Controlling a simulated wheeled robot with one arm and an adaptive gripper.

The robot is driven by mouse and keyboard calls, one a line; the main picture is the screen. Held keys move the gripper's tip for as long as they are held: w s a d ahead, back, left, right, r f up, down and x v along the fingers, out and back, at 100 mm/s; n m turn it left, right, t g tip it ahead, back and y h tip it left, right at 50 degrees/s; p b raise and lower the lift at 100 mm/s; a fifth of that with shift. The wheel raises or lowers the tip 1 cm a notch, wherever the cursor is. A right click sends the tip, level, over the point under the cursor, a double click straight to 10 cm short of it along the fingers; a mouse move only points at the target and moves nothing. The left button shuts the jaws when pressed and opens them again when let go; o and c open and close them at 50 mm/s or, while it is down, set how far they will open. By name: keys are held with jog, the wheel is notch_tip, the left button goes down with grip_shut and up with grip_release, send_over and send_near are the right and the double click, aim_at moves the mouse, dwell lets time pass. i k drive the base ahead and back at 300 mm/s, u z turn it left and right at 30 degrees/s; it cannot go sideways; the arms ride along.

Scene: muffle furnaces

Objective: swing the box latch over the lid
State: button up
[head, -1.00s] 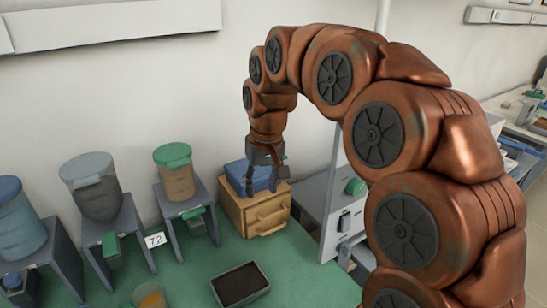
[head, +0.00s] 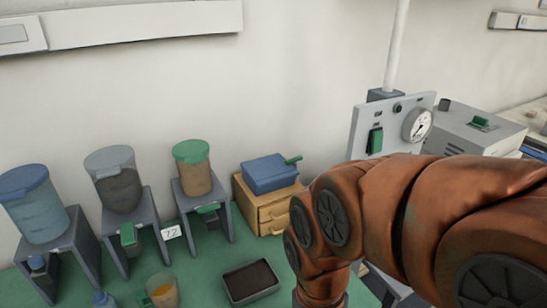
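The blue box (head: 270,177) sits shut on top of a small wooden drawer cabinet (head: 266,212) at the back of the green table. A green latch (head: 293,160) sticks out at the box's upper right side. From here I cannot tell whether it lies over the lid or stands off it. My arm bends down at the right of the head view, in front of the furnace side. My gripper is below the picture's lower edge and out of view. Nothing of mine touches the box in this view.
Three lidded hoppers on grey stands, one with a green lid (head: 191,152), stand left of the cabinet. A dark-filled tray (head: 251,283) and an orange-filled cup (head: 162,291) lie in front.

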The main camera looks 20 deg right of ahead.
aim_at(289, 161)
jog(key=u, duration=2.2)
jog(key=k, duration=0.9)
jog(key=z, duration=1.1)
jog(key=i, duration=0.5)
jog(key=u, duration=0.05)
